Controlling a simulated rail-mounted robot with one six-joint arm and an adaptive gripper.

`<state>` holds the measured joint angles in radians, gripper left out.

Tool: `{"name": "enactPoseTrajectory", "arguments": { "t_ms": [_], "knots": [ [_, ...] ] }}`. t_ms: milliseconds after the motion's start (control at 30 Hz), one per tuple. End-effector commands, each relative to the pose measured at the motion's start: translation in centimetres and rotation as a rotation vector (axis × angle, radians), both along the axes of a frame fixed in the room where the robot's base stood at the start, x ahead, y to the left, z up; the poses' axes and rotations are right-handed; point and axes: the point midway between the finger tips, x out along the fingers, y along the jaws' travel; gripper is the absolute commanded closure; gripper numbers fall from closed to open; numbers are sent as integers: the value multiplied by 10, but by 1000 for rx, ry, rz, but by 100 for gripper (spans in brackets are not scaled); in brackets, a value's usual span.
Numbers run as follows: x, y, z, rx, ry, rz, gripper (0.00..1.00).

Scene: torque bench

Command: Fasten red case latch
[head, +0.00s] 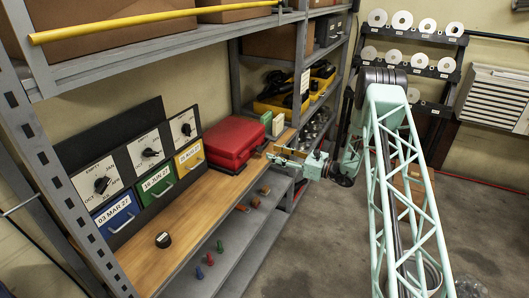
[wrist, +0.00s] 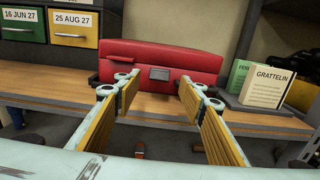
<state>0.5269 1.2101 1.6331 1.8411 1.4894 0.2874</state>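The red case (head: 234,138) lies on the wooden shelf with its lid down. It also shows in the wrist view (wrist: 205,64), straight ahead and beyond the fingers. Its grey latch (wrist: 159,73) is at the middle of the front face; I cannot tell whether it is fastened. My gripper (head: 277,154) is at the shelf's front edge, just in front of the case. In the wrist view my gripper (wrist: 158,88) is open and empty, its yellow-padded fingers on either side of the latch and apart from it.
A green book and a cream "GRATTELIN" box (wrist: 264,86) stand right of the case. Labelled drawers with dials (head: 152,180) stand to its left. A dark round knob (head: 163,240) lies on the wooden shelf (head: 205,208). An upper shelf (head: 150,45) hangs above.

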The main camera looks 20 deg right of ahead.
Motion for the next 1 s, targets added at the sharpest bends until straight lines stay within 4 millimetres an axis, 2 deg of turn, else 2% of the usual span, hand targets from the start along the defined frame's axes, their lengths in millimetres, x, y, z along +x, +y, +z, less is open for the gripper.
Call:
{"name": "enactPoseTrajectory", "arguments": {
  "t_ms": [200,433,933,1000],
  "knots": [
    [21,21,-1,-1,0,2,62],
    [36,35,-1,0,0,1,62],
    [42,41,0,0,0,0,62],
    [42,41,0,0,0,0,68]
  ]
}}
